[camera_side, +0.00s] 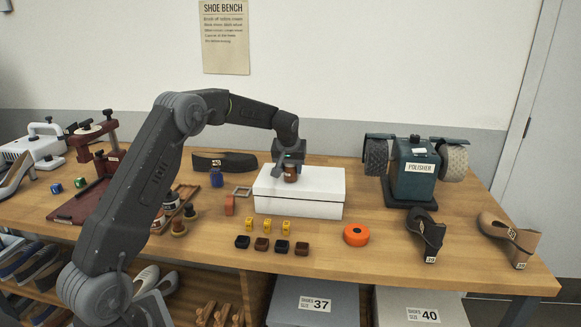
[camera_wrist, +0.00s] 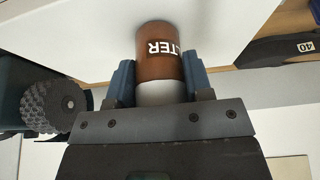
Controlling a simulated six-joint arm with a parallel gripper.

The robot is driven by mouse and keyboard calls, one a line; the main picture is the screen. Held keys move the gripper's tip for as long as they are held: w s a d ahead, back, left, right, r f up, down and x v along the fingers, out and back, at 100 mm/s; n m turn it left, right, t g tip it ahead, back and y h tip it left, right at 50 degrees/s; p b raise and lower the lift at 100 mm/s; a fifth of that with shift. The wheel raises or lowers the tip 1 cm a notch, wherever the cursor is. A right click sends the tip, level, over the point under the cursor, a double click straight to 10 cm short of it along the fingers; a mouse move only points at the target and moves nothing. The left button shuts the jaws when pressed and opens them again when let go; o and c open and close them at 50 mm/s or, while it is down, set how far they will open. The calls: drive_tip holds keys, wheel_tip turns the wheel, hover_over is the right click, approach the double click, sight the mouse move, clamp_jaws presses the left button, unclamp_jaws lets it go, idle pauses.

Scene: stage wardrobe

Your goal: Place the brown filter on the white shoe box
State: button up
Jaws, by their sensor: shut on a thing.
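The brown filter (camera_side: 291,173) is a small brown cylinder with a pale end, held upright in my gripper (camera_side: 291,176) above the lid of the white shoe box (camera_side: 300,206). In the wrist view the filter (camera_wrist: 157,58) shows part of its white lettering, between the two blue fingers of my gripper (camera_wrist: 160,82). The box's white surface (camera_wrist: 80,30) lies behind it there. The box is closed and its top is otherwise bare. I cannot tell whether the filter's lower end touches the lid.
The polisher (camera_side: 415,170) stands right of the box, and a dark shoe form (camera_side: 225,161) lies behind left. A blue jar (camera_side: 216,177) is left of the box. Yellow blocks (camera_side: 268,225), small dark blocks (camera_side: 262,244) and an orange roll (camera_side: 356,235) lie in front.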

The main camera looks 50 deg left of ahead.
drive_tip(key=shift+f, duration=0.15)
drive_tip(key=o, duration=0.9)
drive_tip(key=shift+o, duration=0.2)
drive_tip(key=s+d+r+m, duration=0.1)
drive_tip(key=s+d+r, duration=0.35)
drive_tip(key=r, duration=0.35)
drive_tip(key=s+d+r+m, duration=0.1)
drive_tip(key=s+d+r, duration=0.2)
drive_tip(key=d+r, duration=0.3)
drive_tip(key=s+d+r+m+t+h, duration=0.15)
drive_tip(key=s+d+r, duration=0.25)
drive_tip(key=s+d, duration=0.55)
drive_tip(key=s+d+f+m+h, duration=0.1)
drive_tip(key=s+d+f+m, duration=0.1)
drive_tip(key=s, duration=0.7)
drive_tip(key=s+d+f+m, duration=0.3)
drive_tip(key=s+d+f, duration=0.1)
drive_tip(key=s+d, duration=0.3)
drive_tip(key=shift+s+f+t+h, duration=0.35)
drive_tip(key=shift+s+t, duration=0.1)
drive_tip(key=shift+s, duration=0.5)
